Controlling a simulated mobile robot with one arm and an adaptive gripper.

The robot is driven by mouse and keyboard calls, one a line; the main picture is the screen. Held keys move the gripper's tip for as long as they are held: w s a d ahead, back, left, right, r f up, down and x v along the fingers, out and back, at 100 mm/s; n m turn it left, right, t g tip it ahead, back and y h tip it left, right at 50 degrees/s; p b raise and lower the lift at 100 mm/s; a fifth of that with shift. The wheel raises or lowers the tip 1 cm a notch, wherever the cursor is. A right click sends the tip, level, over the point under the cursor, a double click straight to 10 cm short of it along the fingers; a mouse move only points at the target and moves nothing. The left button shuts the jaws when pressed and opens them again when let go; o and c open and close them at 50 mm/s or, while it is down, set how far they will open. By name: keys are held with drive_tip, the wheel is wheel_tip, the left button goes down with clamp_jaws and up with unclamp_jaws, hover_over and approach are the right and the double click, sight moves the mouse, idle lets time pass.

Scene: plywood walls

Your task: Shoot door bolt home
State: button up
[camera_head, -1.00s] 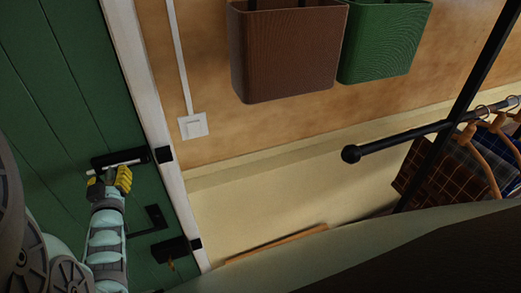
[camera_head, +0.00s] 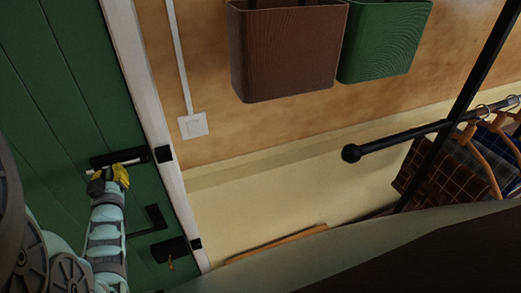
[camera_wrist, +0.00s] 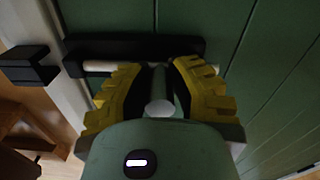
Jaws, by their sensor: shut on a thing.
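The door bolt has a black backplate (camera_head: 118,158) and a pale rod on the green door (camera_head: 40,100). In the wrist view the backplate (camera_wrist: 135,47) lies across the top, with the pale rod (camera_wrist: 100,67) along it. A gap shows between the rod's left end and the black keeper block (camera_wrist: 30,64). The keeper (camera_head: 164,154) sits on the white frame in the head view. My gripper (camera_head: 110,177) has yellow padded fingers. In the wrist view the gripper (camera_wrist: 160,92) is shut on the bolt's round-ended handle (camera_wrist: 160,106). The fingers partly hide the rod.
Below the bolt are a black door handle (camera_head: 153,220) and a black lock (camera_head: 170,250) with a key. Right of the frame are a light switch (camera_head: 193,125), brown (camera_head: 285,50) and green (camera_head: 382,40) wall bins, and a clothes rail (camera_head: 400,139).

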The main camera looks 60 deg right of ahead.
sight(130, 164)
clamp_jaws()
drive_tip(key=shift+d+f, duration=0.1)
drive_tip(key=shift+s+d+b, duration=0.15)
drive_tip(key=shift+b, duration=0.2)
drive_tip(key=s+d+b, duration=0.2)
drive_tip(key=d+b, duration=0.1)
drive_tip(key=shift+s+d+f, duration=0.1)
drive_tip(key=shift+s+d, duration=0.15)
drive_tip(key=shift+d, duration=0.05)
drive_tip(key=shift+s+d, duration=0.15)
drive_tip(key=shift+d, duration=0.05)
